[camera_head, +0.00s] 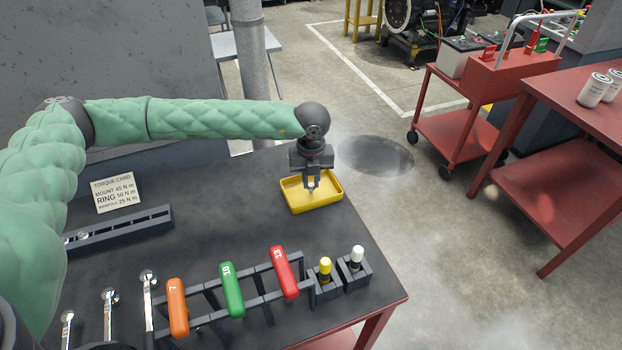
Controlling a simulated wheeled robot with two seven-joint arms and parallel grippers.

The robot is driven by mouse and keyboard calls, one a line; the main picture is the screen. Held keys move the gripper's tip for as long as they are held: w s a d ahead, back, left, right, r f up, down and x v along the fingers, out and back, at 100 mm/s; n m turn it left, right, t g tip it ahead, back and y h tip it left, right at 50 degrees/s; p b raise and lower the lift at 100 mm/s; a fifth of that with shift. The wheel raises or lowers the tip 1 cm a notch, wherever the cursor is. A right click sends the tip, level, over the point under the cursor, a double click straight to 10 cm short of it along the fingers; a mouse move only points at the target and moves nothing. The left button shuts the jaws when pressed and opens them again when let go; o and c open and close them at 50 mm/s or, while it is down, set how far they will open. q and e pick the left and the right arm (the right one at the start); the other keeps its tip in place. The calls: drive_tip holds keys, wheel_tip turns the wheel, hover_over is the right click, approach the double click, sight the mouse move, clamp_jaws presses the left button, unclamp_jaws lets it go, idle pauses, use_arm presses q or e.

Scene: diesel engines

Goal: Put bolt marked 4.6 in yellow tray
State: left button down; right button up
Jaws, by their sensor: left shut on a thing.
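The yellow tray (331,201) lies on the dark table top towards its back right. My left gripper (312,184) points down over the tray and is shut on a small bolt, of which little shows between the fingertips. I cannot read any mark on it. I cannot tell if the bolt touches the tray floor. A dark slotted rack (130,228) lies at the left of the table, with a small shiny piece near its left end. My right gripper is out of view.
A torque card (117,192) stands behind the rack. In front are orange (178,308), green (232,290) and red (284,272) handled tools in a holder, wrenches, and yellow-capped (325,269) and white-capped (356,258) markers. The table middle is clear.

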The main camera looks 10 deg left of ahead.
use_arm(q)
drive_tip(key=shift+f, duration=0.1)
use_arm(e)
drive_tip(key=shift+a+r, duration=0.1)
use_arm(q)
drive_tip(key=c, duration=1.4)
unclamp_jaws()
drive_tip(key=shift+o, duration=0.2)
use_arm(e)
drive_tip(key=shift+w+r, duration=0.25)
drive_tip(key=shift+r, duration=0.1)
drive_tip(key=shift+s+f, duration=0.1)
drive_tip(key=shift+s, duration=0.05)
